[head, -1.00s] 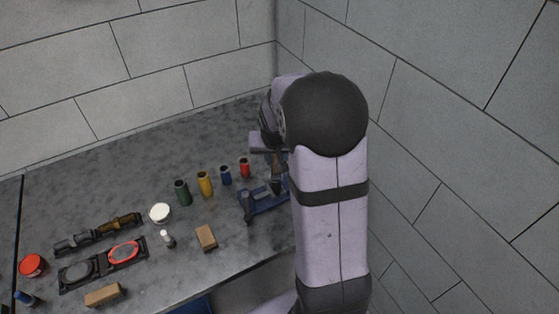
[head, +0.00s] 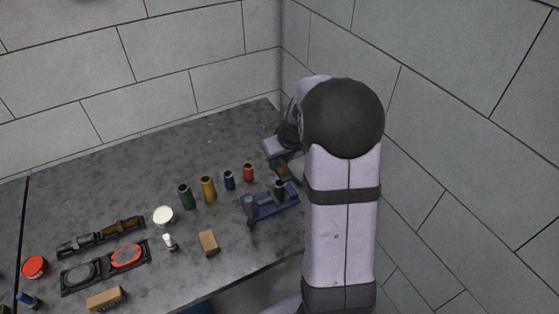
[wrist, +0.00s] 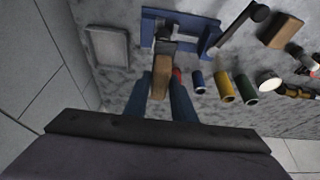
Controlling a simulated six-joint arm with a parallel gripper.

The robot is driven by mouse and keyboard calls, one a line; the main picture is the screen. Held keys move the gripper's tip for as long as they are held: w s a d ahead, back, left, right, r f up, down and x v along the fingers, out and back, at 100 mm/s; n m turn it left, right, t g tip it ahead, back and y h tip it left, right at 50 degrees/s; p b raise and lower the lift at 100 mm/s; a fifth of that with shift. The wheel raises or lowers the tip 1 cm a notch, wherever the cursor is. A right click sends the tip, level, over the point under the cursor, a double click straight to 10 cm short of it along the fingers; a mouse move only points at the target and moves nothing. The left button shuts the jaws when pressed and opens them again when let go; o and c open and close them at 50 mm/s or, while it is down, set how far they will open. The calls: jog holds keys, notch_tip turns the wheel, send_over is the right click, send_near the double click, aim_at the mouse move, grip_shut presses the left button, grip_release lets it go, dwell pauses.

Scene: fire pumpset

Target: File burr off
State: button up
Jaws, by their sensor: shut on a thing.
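My gripper (wrist: 160,100) is shut on a tan, wooden-looking handle (wrist: 161,80), held between its two blue fingers. In the head view the gripper (head: 284,160) is partly hidden by my arm, at the back right of the bench. A blue vise-like fixture (head: 262,205) stands just in front of it. In the wrist view the fixture's blue base (wrist: 212,42) lies beyond the fingertips, with a grey metal part across it. The handle's far end overlaps the fixture in that view; I cannot tell whether they touch. A burr is too small to make out.
Red (head: 249,173), blue (head: 229,181), yellow (head: 208,189) and green (head: 185,197) cups stand left of the fixture. A tan block (head: 209,243), a white-topped tin (head: 163,216) and a black tray (head: 77,277) lie further left. A grey rectangular plate (wrist: 108,45) and the wall are close.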

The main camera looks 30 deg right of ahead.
aim_at(286, 178)
jog(key=shift+f+b, duration=1.95)
jog(key=shift+f, duration=0.75)
jog(key=shift+f+b, duration=0.3)
jog(key=shift+b, duration=0.05)
jog(key=shift+s+f+b, duration=0.1)
jog(key=shift+s+b, duration=0.15)
jog(key=shift+b, duration=0.15)
dwell(1.6)
jog(key=shift+s+b, duration=0.65)
jog(key=shift+s, duration=0.7)
jog(key=shift+w, duration=0.1)
jog(key=w+p, duration=0.2)
jog(key=w, duration=0.4)
dwell(0.9)
